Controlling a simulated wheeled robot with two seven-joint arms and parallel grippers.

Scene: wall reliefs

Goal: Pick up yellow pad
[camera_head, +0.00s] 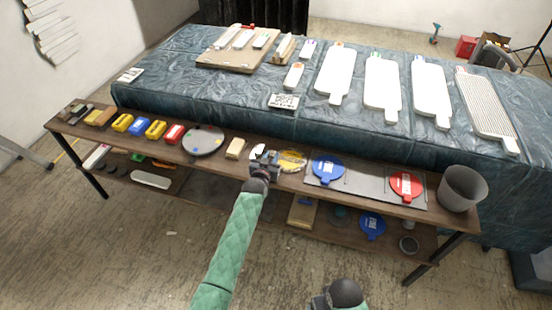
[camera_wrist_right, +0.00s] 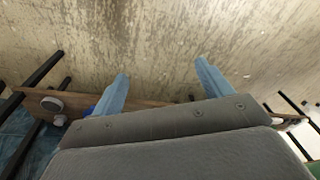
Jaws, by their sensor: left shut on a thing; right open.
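The yellow pad (camera_head: 292,160) is a round yellow disc with pale markings, at the middle of the shelf's top board. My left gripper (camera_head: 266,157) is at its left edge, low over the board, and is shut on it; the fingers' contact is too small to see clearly. I cannot tell whether the pad is lifted off the board. My right gripper (camera_wrist_right: 162,75) is open and empty in the right wrist view, over the floor. In the head view my right arm's end shows at the bottom edge.
The wooden shelf (camera_head: 122,137) also holds a blue pad (camera_head: 328,168), a red pad (camera_head: 407,185), a grey bucket (camera_head: 462,188), a grey disc (camera_head: 203,141) and several blocks. Behind it, a cloth-covered table (camera_head: 160,88) carries white paddles.

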